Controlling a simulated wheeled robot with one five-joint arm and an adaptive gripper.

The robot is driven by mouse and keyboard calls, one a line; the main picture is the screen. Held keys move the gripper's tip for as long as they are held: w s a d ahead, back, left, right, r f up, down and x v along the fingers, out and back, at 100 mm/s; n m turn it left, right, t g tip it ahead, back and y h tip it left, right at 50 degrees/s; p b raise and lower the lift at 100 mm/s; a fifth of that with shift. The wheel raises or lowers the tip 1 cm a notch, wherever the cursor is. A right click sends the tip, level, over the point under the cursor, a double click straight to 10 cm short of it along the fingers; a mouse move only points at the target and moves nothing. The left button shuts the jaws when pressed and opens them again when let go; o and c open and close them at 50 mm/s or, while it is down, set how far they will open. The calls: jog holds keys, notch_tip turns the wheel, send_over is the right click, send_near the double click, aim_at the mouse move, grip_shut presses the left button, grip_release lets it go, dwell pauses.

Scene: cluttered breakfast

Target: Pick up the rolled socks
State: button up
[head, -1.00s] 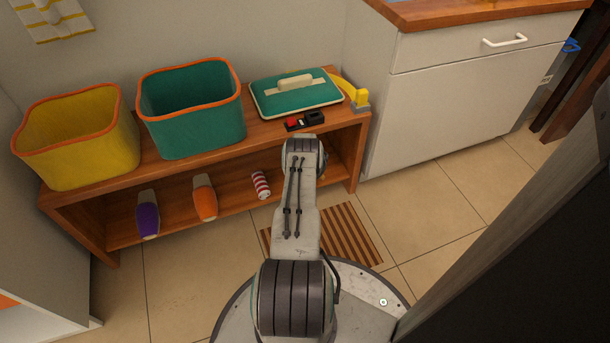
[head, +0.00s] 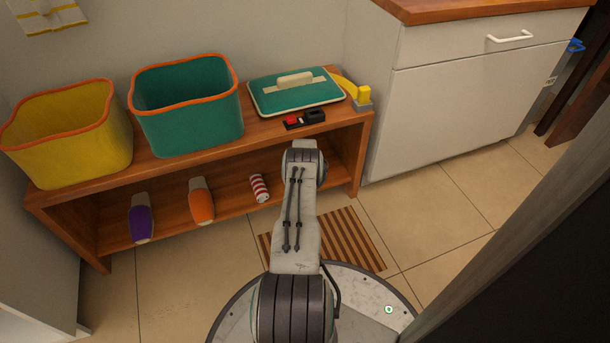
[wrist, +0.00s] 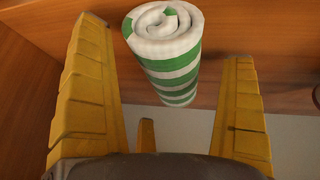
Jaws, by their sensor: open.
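In the wrist view, rolled socks (wrist: 168,55) with green and white stripes and a spiral end stand between the two yellow fingers of my gripper (wrist: 164,42). The fingers are open, with a visible gap on the right side of the roll, and the roll lies beyond the palm. In the head view, my arm hides the gripper and this green roll. A red and white striped roll (head: 259,188) lies on the lower shelf, left of my arm.
The wooden bench (head: 180,169) holds a yellow bin (head: 70,140), a teal bin (head: 190,125) and a teal lidded box (head: 297,100) on top. Purple (head: 141,220) and orange (head: 201,203) slippers are on its lower shelf. A dark panel (head: 540,240) stands close on the right.

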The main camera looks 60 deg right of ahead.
jog(key=shift+f, duration=0.25)
dwell(0.5)
jog(key=c, duration=1.3)
